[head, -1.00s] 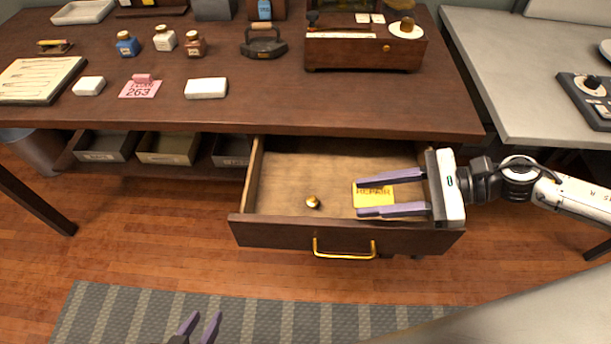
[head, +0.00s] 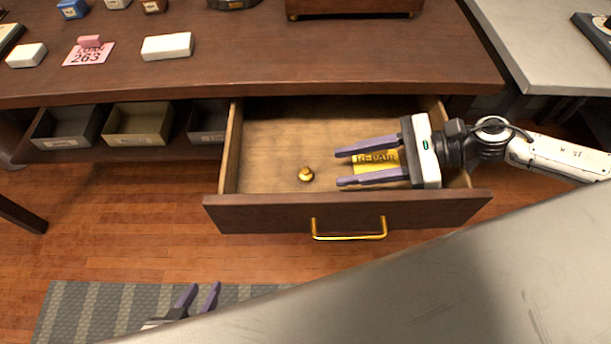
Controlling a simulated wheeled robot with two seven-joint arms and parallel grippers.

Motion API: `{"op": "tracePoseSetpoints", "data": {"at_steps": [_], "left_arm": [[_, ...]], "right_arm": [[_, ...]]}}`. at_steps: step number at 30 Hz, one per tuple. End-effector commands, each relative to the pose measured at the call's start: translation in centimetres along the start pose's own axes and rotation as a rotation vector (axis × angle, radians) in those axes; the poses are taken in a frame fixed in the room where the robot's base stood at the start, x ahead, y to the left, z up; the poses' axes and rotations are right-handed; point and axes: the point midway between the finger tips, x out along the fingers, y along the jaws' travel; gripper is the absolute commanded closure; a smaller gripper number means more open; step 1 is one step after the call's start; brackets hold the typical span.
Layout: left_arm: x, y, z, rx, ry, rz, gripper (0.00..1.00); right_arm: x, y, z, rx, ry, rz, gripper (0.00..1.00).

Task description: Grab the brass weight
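The brass weight (head: 306,174) is a small round knobbed piece standing on the floor of the open drawer (head: 270,133), left of its middle. My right gripper (head: 338,167) reaches into the drawer from the right. Its purple fingers are open and point left toward the weight, with a gap between the fingertips and the weight. A yellow REPAIR card (head: 375,163) lies on the drawer floor under and between these fingers. My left gripper (head: 202,292) shows at the bottom of the view, low in front of the drawer, its two fingers apart and empty.
The drawer front has a brass handle (head: 349,230). The dark tabletop (head: 250,68) overhangs the drawer's back. Several grey and tan bins (head: 140,127) sit on the shelf to the left. A striped rug (head: 90,308) lies on the wooden floor.

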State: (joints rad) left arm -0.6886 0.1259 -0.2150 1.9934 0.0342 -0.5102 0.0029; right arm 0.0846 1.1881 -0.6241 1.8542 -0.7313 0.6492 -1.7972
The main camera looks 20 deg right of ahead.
Motion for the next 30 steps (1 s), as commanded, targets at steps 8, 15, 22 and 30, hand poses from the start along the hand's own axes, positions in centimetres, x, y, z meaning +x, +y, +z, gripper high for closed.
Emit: {"op": "tracePoseSetpoints", "data": {"at_steps": [8,15,22,30], "left_arm": [[-0.5,0.1,-0.9,-0.003,0.011,0.001,0.69],[-0.8,0.0,-0.8,-0.006,0.005,-0.001,0.69],[-1.0,-0.1,-1.1,-0.009,0.009,-0.004,0.69],[-0.9,-0.3,-0.9,-0.008,0.007,-0.006,0.69]], "right_arm": [[3.8,-0.1,0.3,0.0,-0.004,0.001,0.63],[6.3,-0.4,0.4,-0.001,-0.005,0.001,0.63],[9.1,-0.5,0.1,0.001,-0.003,0.002,0.63],[9.4,-0.5,0.0,0.001,-0.001,0.001,0.63]]}}
